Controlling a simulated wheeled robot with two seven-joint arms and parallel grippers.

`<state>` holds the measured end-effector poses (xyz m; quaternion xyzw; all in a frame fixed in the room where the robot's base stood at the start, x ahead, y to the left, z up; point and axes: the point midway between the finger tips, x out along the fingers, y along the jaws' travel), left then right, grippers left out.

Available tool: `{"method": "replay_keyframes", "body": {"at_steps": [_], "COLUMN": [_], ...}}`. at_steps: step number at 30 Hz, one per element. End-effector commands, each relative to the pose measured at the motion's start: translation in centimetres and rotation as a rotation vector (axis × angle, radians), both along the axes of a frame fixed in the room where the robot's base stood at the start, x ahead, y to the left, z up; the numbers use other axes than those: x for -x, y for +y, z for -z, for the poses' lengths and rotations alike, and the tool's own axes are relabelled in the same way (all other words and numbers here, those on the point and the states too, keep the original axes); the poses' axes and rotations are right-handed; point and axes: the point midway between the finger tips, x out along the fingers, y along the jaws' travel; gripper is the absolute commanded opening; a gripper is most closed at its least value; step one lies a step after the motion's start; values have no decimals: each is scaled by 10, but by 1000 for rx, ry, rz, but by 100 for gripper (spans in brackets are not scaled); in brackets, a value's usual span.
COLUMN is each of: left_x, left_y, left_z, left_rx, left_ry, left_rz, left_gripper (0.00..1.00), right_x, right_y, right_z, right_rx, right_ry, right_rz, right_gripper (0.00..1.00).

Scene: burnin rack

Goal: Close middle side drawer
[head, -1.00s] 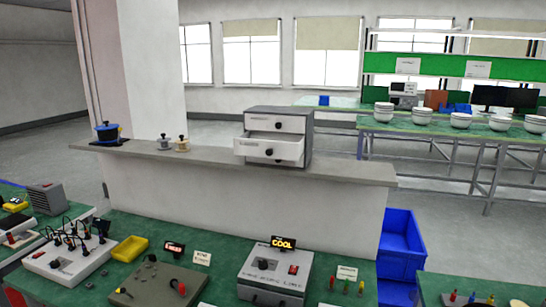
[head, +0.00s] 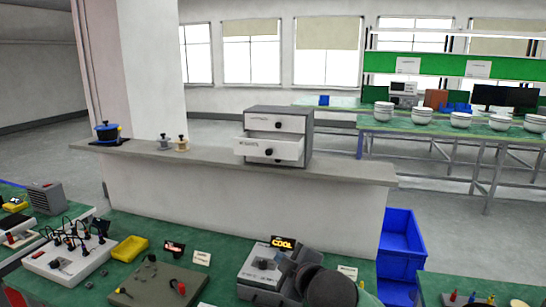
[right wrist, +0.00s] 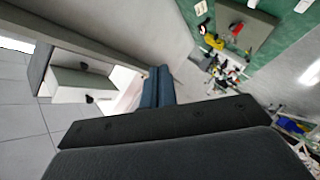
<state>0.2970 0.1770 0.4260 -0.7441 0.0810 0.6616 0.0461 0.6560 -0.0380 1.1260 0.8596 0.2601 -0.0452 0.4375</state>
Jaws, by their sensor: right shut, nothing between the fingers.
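A small grey cabinet (head: 310,140) with white drawer fronts stands on the ledge in the head view. Its middle side drawer (head: 270,150) sticks out toward the front left, with a dark knob on its face. The top drawer (head: 276,123) is shut. My right gripper (head: 288,268) is low at the bottom of the head view, over the bench, well apart from the drawer. In the right wrist view its shut fingers (right wrist: 158,86) hold nothing, and the cabinet (right wrist: 40,66) with the protruding drawer (right wrist: 80,84) shows at left. My left gripper is out of view.
The ledge (head: 350,172) runs across the view, with a blue pot (head: 106,131) and small knobbed pieces at its left. Below, the green bench holds a box with a "COOL" display (head: 283,243) close to my right arm. A blue bin (head: 400,240) stands at right.

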Motion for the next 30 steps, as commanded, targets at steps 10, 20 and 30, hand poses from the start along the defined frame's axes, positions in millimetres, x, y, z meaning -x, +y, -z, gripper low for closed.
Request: {"method": "replay_keyframes", "body": {"at_steps": [10, 20, 30], "left_x": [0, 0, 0], "left_y": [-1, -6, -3], "left_z": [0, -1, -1], "left_rx": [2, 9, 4], "left_ry": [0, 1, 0], "left_rz": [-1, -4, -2], "left_gripper": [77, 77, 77], "right_x": [-22, -38, -52], "right_y": [8, 4, -13], "right_z": [-67, -125, -184], "right_rx": [135, 269, 403], "right_ry": [-187, -343, -485], "right_rz": [-96, -157, -192], "right_gripper": [0, 0, 0]}}
